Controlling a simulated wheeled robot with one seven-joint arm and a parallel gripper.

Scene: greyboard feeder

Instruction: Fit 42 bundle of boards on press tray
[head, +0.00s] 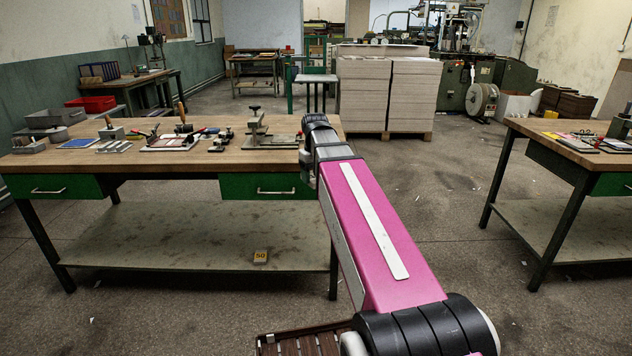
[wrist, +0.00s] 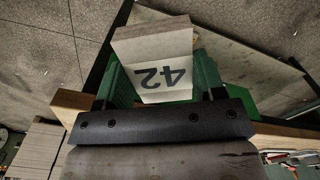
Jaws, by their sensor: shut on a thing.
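In the wrist view, a pale bundle of boards (wrist: 152,50) with a dark, upside-down "42" on its face sits between the green fingers of my gripper (wrist: 160,76). The gripper is shut on it. The bundle is off the floor, near a wooden table edge. In the head view my pink arm reaches toward the right end of the left workbench; the gripper and bundle are hidden there. A grey flat top on a green stand (head: 316,78) is behind the bench; I cannot tell whether it is the press tray.
The left workbench (head: 60,160) carries tools and fixtures. Tall board stacks (head: 362,95) stand on a pallet behind. Another bench (head: 560,145) is at right, with free floor between.

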